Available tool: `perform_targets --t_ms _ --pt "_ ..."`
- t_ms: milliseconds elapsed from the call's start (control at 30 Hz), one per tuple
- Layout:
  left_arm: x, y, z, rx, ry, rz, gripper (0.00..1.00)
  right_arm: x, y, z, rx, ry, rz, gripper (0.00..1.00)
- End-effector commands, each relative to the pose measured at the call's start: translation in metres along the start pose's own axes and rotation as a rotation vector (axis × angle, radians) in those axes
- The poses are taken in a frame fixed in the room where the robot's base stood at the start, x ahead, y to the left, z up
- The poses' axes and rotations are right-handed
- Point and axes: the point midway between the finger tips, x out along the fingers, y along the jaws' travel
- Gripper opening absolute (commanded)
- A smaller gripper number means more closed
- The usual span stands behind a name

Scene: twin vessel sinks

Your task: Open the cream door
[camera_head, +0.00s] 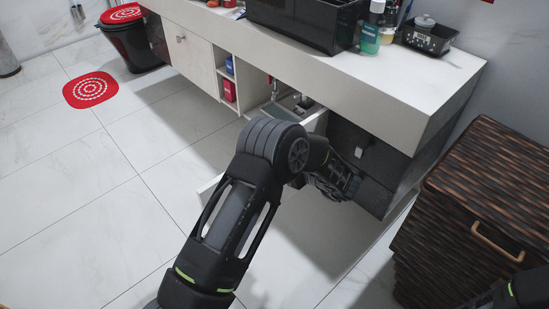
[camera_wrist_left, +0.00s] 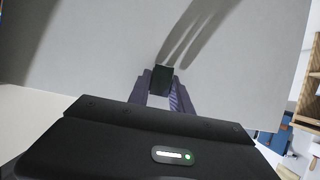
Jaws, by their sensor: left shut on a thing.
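The cream door stands swung out from the counter front. Its free corner (camera_head: 209,188) shows left of my left arm in the head view, and my arm hides much of the rest. In the left wrist view the pale door panel (camera_wrist_left: 90,55) fills most of the picture. My left gripper (camera_wrist_left: 162,88) is shut on a small dark knob (camera_wrist_left: 161,77) on that panel. In the head view my arm hides the knob and fingertips. My right gripper is out of view.
An open cabinet space with pipes (camera_head: 275,88) lies behind the door. Dark drawers (camera_head: 372,175) are to its right, below the white countertop (camera_head: 400,80). A brown wicker hamper (camera_head: 480,200) stands at right. Tiled floor (camera_head: 90,220) is clear at left.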

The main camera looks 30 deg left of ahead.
Motion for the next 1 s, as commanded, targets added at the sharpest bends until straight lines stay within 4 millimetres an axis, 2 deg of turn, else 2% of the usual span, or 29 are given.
perform_targets --t_ms 233,633,667,900,1000 --pt "-0.0082 0.0018 0.0032 -0.012 0.001 -0.033 0.00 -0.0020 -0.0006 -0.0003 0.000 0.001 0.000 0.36" --pt "-0.0090 0.0023 0.0034 -0.015 0.001 -0.036 0.00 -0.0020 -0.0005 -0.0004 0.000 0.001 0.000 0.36" --pt "-0.0090 0.0023 0.0034 -0.015 0.001 -0.036 0.26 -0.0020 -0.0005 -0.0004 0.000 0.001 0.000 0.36" --pt "-0.0090 0.0023 0.0035 -0.015 0.001 -0.036 0.46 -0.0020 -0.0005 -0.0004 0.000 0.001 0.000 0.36" --pt "-0.0090 0.0024 0.0035 -0.015 0.001 -0.035 0.47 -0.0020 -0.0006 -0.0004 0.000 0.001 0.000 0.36"
